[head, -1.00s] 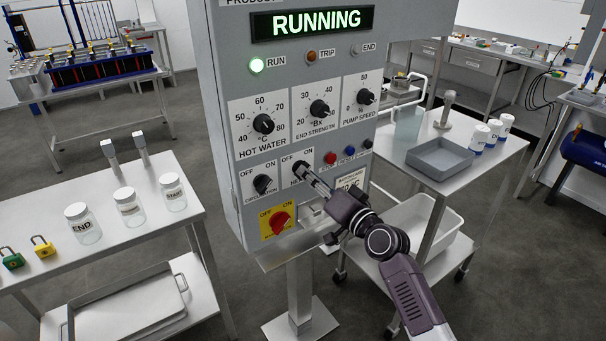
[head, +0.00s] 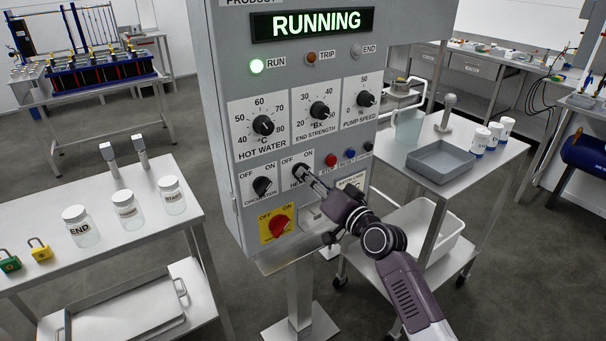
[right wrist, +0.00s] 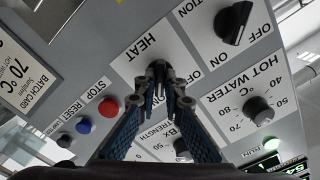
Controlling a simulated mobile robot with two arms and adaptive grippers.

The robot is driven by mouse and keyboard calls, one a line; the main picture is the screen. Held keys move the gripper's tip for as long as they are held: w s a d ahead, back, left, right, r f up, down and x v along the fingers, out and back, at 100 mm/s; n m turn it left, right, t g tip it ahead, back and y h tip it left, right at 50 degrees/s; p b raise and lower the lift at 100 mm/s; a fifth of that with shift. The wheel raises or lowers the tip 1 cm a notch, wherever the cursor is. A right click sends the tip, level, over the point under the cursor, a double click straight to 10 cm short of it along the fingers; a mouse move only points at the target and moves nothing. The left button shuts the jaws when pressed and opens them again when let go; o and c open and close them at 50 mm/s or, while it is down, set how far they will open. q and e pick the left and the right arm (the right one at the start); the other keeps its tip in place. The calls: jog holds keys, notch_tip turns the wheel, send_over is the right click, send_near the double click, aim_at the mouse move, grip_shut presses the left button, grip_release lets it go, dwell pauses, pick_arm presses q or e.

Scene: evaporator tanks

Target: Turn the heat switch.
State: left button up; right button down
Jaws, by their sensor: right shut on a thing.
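The heat switch (head: 300,171) is a small black knob with OFF and ON marks on the grey control panel (head: 228,110). My right gripper (head: 308,178) reaches it from the lower right and is shut on it. In the right wrist view the fingertips (right wrist: 160,76) meet at the knob below the HEAT label and hide most of it, so I cannot tell which mark it points to. The display (head: 315,24) reads RUNNING and the green RUN lamp (head: 257,66) is lit. My left gripper is not in view.
The circulation switch (head: 262,186) is left of the heat switch, and the red-and-yellow main switch (head: 279,225) is below. Red (head: 331,160), blue (head: 350,153) and black buttons lie close on the right. A cart (head: 493,178) with a grey tray (head: 440,161) stands behind my right arm.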

jog(key=shift+n, duration=0.6)
jog(key=shift+f, duration=0.1)
jog(key=shift+n+b, duration=0.75)
jog(key=shift+n, duration=0.35)
